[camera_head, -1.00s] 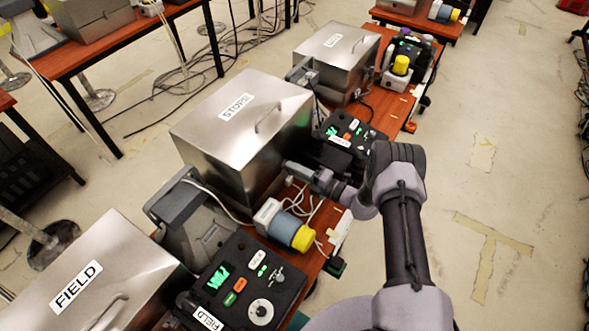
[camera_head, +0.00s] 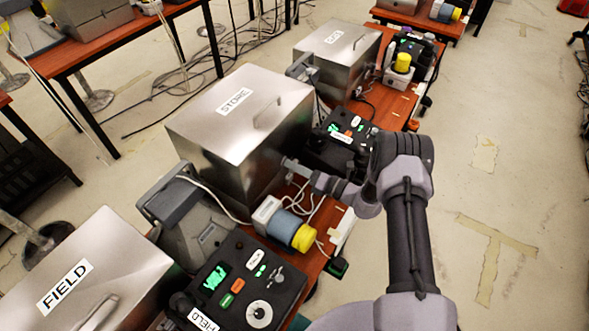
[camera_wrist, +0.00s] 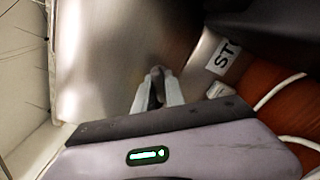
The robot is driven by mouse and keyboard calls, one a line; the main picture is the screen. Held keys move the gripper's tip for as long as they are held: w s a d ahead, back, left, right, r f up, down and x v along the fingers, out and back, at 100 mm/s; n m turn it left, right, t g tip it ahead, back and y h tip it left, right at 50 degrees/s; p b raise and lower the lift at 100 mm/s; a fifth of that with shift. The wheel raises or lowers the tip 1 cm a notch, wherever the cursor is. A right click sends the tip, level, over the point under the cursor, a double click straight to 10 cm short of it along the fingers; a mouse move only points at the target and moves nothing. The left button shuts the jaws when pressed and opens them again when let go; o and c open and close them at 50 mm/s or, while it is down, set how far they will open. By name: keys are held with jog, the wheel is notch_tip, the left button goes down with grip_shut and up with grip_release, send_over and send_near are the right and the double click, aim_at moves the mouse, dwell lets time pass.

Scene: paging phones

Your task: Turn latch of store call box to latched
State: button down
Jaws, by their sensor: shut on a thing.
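The store call box is a brushed-metal box (camera_head: 235,130) with a STORE label on its closed lid and a handle on top, in the middle of the head view. My gripper (camera_head: 288,162) reaches its front side from the right. In the wrist view my gripper (camera_wrist: 157,88) has its two fingers closed together against a small dark latch (camera_wrist: 156,74) on the metal face. The fingers cover most of the latch, so its angle cannot be told. In the head view the latch is hidden by my gripper.
A blue and yellow connector (camera_head: 290,230) and loose white cables lie on the table just below my gripper. A black phone panel (camera_head: 345,140) stands behind my wrist. The FIELD box (camera_head: 90,280) is at lower left.

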jog(key=n+b, duration=0.2)
jog(key=n, duration=0.3)
jog(key=shift+f+n, duration=0.1)
jog(key=shift+n, duration=0.2)
jog(key=n+b, duration=0.2)
jog(key=n, duration=0.2)
jog(key=shift+n, duration=0.4)
jog(key=c, duration=1.4)
grip_release()
jog(key=shift+d, duration=0.1)
jog(key=p+v, duration=0.3)
jog(key=v, duration=1.4)
jog(key=shift+s, duration=0.2)
jog(key=shift+d, duration=0.1)
